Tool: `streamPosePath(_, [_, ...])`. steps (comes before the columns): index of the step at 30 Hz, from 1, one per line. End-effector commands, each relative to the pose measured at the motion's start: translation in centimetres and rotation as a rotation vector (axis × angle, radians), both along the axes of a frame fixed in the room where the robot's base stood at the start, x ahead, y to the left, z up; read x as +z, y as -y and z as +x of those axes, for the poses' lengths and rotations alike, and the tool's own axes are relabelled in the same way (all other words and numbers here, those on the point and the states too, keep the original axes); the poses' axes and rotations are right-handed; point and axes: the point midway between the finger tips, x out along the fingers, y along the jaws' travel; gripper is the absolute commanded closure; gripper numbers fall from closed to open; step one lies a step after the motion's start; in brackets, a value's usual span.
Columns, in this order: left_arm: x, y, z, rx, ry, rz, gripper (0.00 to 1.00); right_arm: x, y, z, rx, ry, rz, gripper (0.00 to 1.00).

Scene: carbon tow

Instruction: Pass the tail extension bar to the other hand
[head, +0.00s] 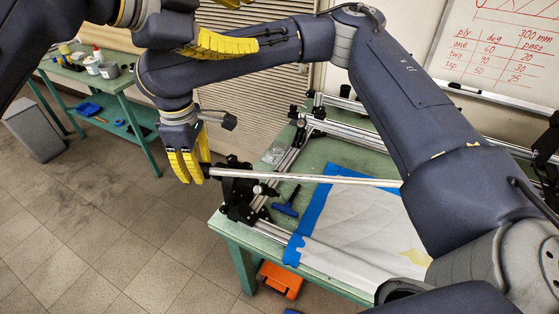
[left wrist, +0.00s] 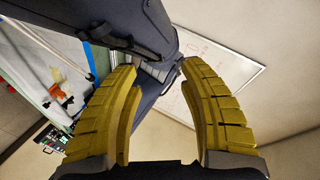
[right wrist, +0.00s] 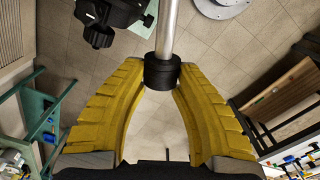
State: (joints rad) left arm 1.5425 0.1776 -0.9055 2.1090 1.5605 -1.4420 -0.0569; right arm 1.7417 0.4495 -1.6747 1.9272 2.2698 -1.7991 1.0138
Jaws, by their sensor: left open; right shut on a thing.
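The tail extension bar (head: 330,180) is a long silver tube, running right from my right gripper (head: 190,176) past the black clamp fixture at the bench corner. My right gripper is shut on the black collar at its left end; the collar (right wrist: 161,72) shows between the fingertips in the right wrist view, with the silver tube (right wrist: 168,30) beyond it. The far end of the bar is hidden behind my right arm. My left gripper (head: 245,28) is open and empty, high above the right one. In the left wrist view its fingers (left wrist: 158,66) stand apart, facing my right arm.
The green bench (head: 232,228) carries the black clamp fixture (head: 240,190), aluminium rails (head: 350,128), a white sheet edged with blue tape (head: 350,215) and a blue tool (head: 287,203). An orange case (head: 281,280) lies below. A whiteboard (head: 500,45) hangs behind.

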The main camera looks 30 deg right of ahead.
Motion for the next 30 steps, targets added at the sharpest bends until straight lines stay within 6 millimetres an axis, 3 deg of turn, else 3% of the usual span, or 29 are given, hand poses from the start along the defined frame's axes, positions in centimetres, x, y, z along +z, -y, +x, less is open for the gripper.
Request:
streamPosePath(1, [-1.9, 0.8, -1.6, -0.025, -0.017, 0.048, 0.58, 0.0, 0.0, 0.0, 0.000, 0.000, 0.000, 1.00])
streamPosePath(6, [-8.6, 2.2, -6.0, -0.072, -0.102, 0.205, 0.58, 0.0, 0.0, 0.0, 0.000, 0.000, 0.000, 1.00])
streamPosePath(10, [-13.5, 2.4, -7.9, -0.068, -0.168, 0.315, 0.58, 0.0, 0.0, 0.0, 0.000, 0.000, 0.000, 1.00])
streamPosePath(15, [-18.4, 2.3, -8.6, -0.022, -0.240, 0.413, 0.58, 0.0, 0.0, 0.0, 0.000, 0.000, 0.000, 1.00])
streamPosePath(21, [-21.4, 2.0, -8.5, 0.023, -0.283, 0.468, 0.58, 0.0, 0.0, 0.0, 0.000, 0.000, 0.000, 1.00])
streamPosePath(30, [-24.0, 3.2, -8.2, 0.035, -0.301, 0.480, 0.58, 0.0, 0.0, 0.0, 0.000, 0.000, 0.000, 1.00])
